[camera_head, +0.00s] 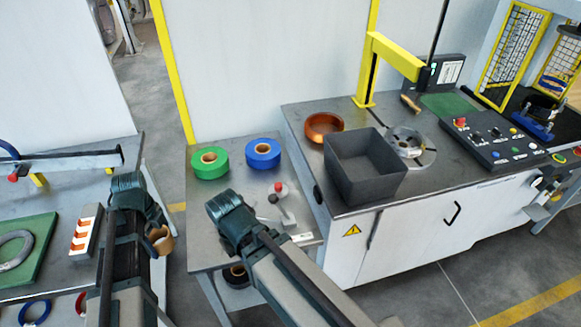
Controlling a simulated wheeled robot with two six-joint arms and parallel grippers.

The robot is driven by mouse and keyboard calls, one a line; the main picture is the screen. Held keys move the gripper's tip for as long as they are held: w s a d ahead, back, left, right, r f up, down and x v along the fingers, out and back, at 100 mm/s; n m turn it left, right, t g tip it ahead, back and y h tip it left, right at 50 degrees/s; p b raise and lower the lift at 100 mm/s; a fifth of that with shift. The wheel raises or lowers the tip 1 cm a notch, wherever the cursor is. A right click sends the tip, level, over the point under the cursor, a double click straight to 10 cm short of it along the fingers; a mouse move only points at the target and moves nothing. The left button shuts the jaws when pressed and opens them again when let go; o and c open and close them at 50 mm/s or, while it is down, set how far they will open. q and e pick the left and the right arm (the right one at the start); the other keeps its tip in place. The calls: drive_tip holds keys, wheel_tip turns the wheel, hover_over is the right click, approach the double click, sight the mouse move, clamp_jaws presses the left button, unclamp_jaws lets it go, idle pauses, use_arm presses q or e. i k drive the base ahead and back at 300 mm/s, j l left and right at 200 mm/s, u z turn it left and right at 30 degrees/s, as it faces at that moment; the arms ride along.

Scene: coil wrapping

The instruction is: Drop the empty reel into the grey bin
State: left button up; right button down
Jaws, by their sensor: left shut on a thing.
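The empty reel (161,240), a small brown cardboard ring, is at my left gripper (152,232), over the gap between the left table and the middle table. My left gripper is shut on it; the wrist hides most of the fingers and part of the reel. The grey bin (366,187), a dark open box, stands on the white-fronted bench to the right, well apart from the reel. Its visible inside looks empty. My right arm's wrist (232,218) is over the middle table; its fingers are hidden, so their opening cannot be told.
Green tape (210,163) and blue tape (263,153) rolls lie on the middle table, near a small red-knobbed device (281,198). A copper-coloured coil (323,126) lies behind the bin. A yellow post (372,70) and round turntable (407,143) stand nearby.

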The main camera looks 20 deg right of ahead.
sight(353, 179)
drive_tip(key=k+l+z, duration=0.15)
drive_tip(key=k, duration=0.15)
drive_tip(key=k+l+z, duration=0.15)
drive_tip(key=z, duration=0.85)
